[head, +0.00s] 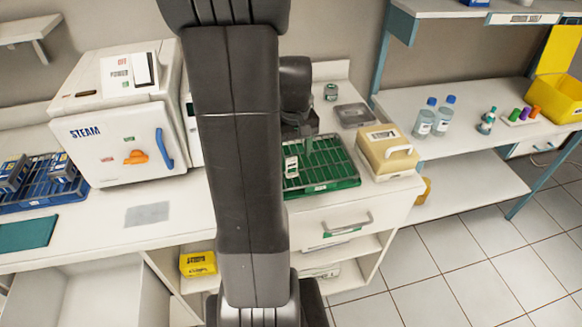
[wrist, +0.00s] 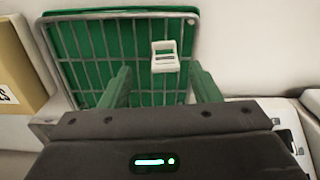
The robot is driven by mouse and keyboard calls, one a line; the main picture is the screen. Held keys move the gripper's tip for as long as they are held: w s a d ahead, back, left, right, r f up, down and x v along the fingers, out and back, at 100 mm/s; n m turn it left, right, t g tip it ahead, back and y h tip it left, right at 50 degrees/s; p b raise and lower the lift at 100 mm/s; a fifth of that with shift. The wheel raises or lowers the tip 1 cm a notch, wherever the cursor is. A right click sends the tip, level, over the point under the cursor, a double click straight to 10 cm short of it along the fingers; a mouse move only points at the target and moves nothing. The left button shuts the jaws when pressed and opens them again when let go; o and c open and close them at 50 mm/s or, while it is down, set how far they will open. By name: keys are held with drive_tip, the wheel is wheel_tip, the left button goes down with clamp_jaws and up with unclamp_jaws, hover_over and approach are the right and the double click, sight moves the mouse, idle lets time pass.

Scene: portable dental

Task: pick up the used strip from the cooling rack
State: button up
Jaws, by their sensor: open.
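The used strip is a small white piece with slots (wrist: 165,57), on the wire grid of the green cooling rack (wrist: 66,75). In the head view the strip (head: 291,166) is near the left side of the rack (head: 345,172). My gripper (wrist: 160,76) is open, with its two green fingers apart over the rack. The strip appears between the fingers' lines, just beyond the tips and nearer the right one. Nothing is between the fingers. In the head view my gripper (head: 303,135) is partly hidden behind my arm.
The steam steriliser (head: 115,140) and a blue rack (head: 75,192) are on the left. Bottles (head: 424,122) stand on the right shelf. The floor at right is clear.

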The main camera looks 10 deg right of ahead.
sight(292, 173)
drive_tip(key=shift+a+f+p, duration=0.15)
drive_tip(key=shift+f+p, duration=0.1)
drive_tip(key=shift+f, duration=1.2)
drive_tip(key=shift+a+f+p, duration=0.15)
drive_tip(key=shift+f+p, duration=0.05)
drive_tip(key=shift+f, duration=1.2)
drive_tip(key=c, duration=1)
